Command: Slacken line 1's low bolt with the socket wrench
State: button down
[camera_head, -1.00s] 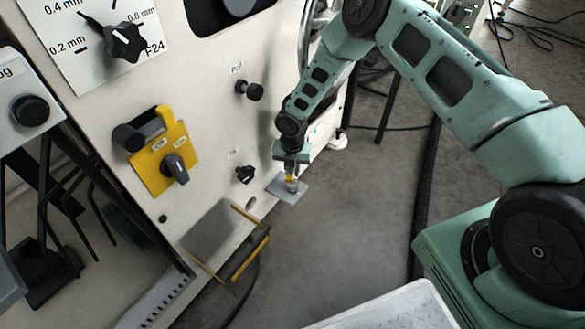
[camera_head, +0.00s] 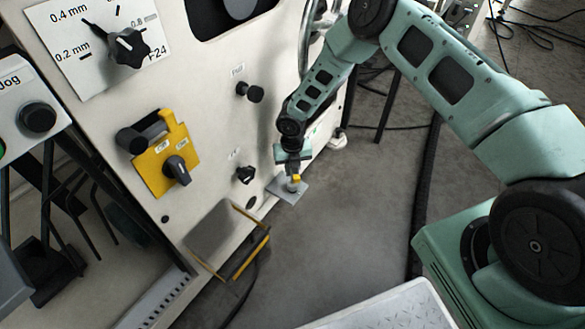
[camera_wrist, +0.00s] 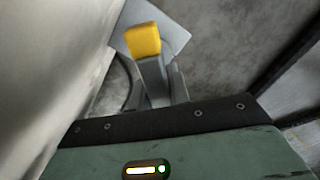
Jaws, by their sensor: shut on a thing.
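My gripper (camera_head: 294,178) is low beside the pale machine panel, pointing down over a small grey plate (camera_head: 287,191) by the panel's lower edge. It is shut on a tool with a yellow end (camera_head: 297,177), which I take to be the socket wrench. In the wrist view the wrench's yellow end (camera_wrist: 143,40) sits above a grey part, with the grey plate (camera_wrist: 160,17) behind it. The socket end is hidden, and I cannot tell whether it touches anything. I cannot make out line 1's low bolt for certain.
The panel has a dark upper knob (camera_head: 250,92) and lower knob (camera_head: 246,175) under small unreadable labels. A yellow switch plate (camera_head: 160,172) and a yellow-edged grey flap (camera_head: 218,236) stand to the left. Open grey floor (camera_head: 340,235) lies right of the flap.

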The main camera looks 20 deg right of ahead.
jog(key=shift+r, duration=0.15)
jog(key=shift+r+p, duration=2.05)
jog(key=shift+r, duration=0.35)
